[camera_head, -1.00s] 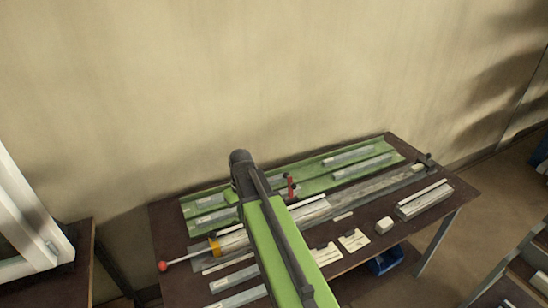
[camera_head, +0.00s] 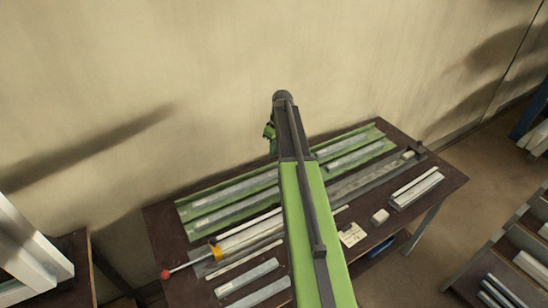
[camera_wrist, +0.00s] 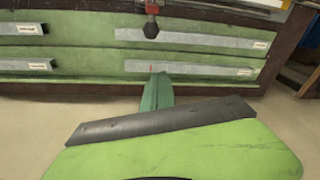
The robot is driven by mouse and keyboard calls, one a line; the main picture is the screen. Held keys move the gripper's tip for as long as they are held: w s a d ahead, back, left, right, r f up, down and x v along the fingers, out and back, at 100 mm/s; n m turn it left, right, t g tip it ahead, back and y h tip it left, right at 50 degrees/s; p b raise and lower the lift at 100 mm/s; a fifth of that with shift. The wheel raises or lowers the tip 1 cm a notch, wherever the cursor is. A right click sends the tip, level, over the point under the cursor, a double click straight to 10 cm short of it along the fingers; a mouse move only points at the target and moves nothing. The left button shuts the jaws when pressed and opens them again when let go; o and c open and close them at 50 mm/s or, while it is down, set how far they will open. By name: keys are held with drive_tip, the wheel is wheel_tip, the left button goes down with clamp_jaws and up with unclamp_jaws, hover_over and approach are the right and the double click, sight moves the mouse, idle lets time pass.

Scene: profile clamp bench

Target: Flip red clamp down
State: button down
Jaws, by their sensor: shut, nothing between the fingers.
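The red clamp shows in part at the top edge of the wrist view, as a red piece (camera_wrist: 152,8) with a dark rounded tip below it. In the head view the clamp is hidden behind my arm. In the head view my gripper (camera_head: 269,134) is partly hidden by the arm end, raised above the bench's back edge.
The brown bench (camera_head: 165,232) carries a green tray (camera_head: 187,211) with metal bars, and a long profile fixture. A lever with a red ball (camera_head: 165,274) and a yellow collar (camera_head: 215,252) sticks out left. A white block (camera_head: 380,216) and profiles (camera_head: 418,189) lie right.

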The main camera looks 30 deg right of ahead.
drive_tip(key=s+f+b, duration=0.3)
drive_tip(key=f+b, duration=0.4)
drive_tip(key=f, duration=0.1)
drive_tip(key=shift+s, duration=0.1)
